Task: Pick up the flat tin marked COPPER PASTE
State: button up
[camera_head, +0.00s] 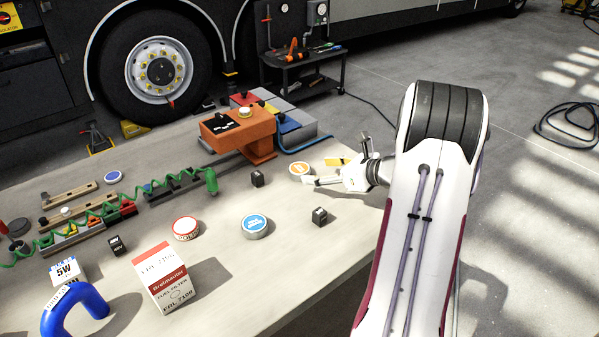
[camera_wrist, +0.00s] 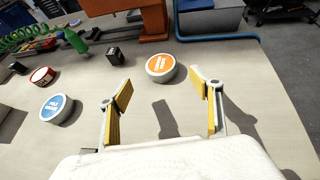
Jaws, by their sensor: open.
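A flat round tin with an orange lid (camera_wrist: 161,68) stands on the bench beyond my fingertips, between their lines. Its white lettering is too blurred to read surely; its colour fits COPPER PASTE. In the head view the orange-lidded tin (camera_head: 299,168) lies just left of my gripper (camera_head: 324,172). My gripper (camera_wrist: 162,84) is open and empty, its yellow-padded fingers apart on either side of bare bench, not touching the tin. Two other flat tins, one with a blue lid (camera_head: 255,224) and one with a red rim (camera_head: 186,227), stand further left.
Small black blocks (camera_head: 257,179) (camera_head: 319,215) stand near the tins. An orange vise-like fixture (camera_head: 240,130) and a blue cable (camera_head: 296,146) are behind. A filter box (camera_head: 165,278) and blue hose (camera_head: 75,305) are at front left. Bench around the orange tin is clear.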

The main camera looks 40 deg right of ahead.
aim_at(303, 170)
jog(key=shift+x, duration=1.1)
jog(key=shift+x, duration=2.6)
jog(key=shift+d, duration=0.1)
jog(key=c, duration=1.2)
